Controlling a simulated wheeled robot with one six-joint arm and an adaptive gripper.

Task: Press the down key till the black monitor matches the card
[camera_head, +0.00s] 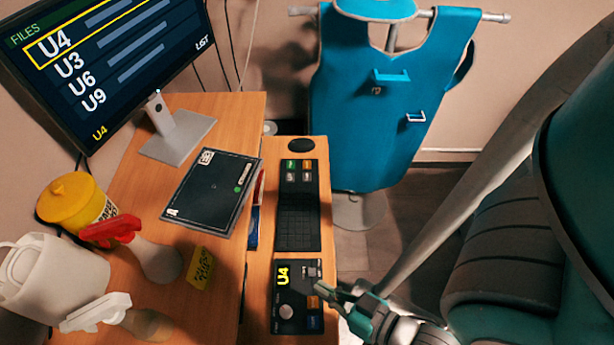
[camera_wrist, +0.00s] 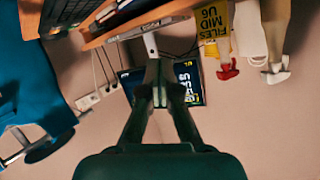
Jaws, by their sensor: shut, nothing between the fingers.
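The black monitor (camera_head: 130,55) at the upper left shows a FILES list of U4, U3, U6 and U9. U4 has the yellow frame, and a small yellow U4 stands at the bottom. The monitor also shows partly behind my fingers in the wrist view (camera_wrist: 190,80). The yellow card (camera_head: 201,268) stands on the desk; in the wrist view the card (camera_wrist: 213,32) reads FILES MID U6. The lower control panel (camera_head: 287,262) has a yellow U4 readout, a knob and small keys; I cannot tell which is the down key. My gripper (camera_head: 322,289) is shut and empty at its right edge.
A keyboard (camera_head: 297,225) and a panel with green and orange keys (camera_head: 299,177) lie behind the lower panel. A dark tablet (camera_head: 212,190), spray bottles (camera_head: 155,260) and a yellow-lidded tub (camera_head: 75,205) stand on the desk. A blue apron (camera_head: 385,100) hangs behind.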

